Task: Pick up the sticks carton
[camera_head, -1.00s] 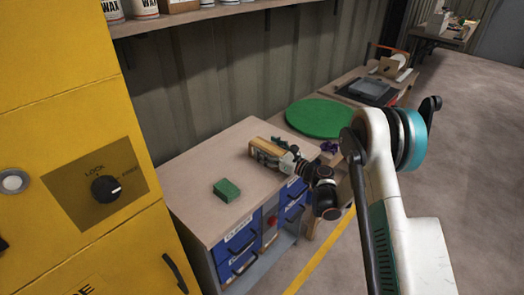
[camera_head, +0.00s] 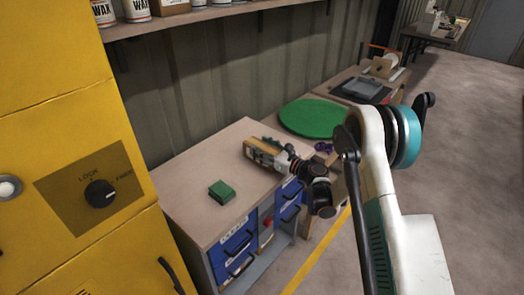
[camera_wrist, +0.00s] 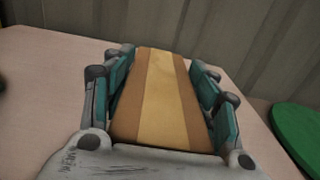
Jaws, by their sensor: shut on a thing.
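The sticks carton (camera_wrist: 162,95) is a long tan box with a paler yellow stripe along its middle. In the wrist view it lies lengthwise between the two teal-padded fingers of my gripper (camera_wrist: 162,85), which are shut on its sides. In the head view the carton (camera_head: 262,152) shows over the far right part of the wooden bench top, with my gripper (camera_head: 270,150) around it. I cannot tell whether its underside touches the bench. My gripper hides part of it.
A green block (camera_head: 221,192) sits on the bench top (camera_head: 185,180), nearer the front. A green round disc (camera_head: 315,118) lies beyond the bench's right end. A purple item (camera_head: 323,147) is near it. A yellow cabinet (camera_head: 60,130) stands at left. A corrugated wall and a shelf (camera_head: 200,12) are behind.

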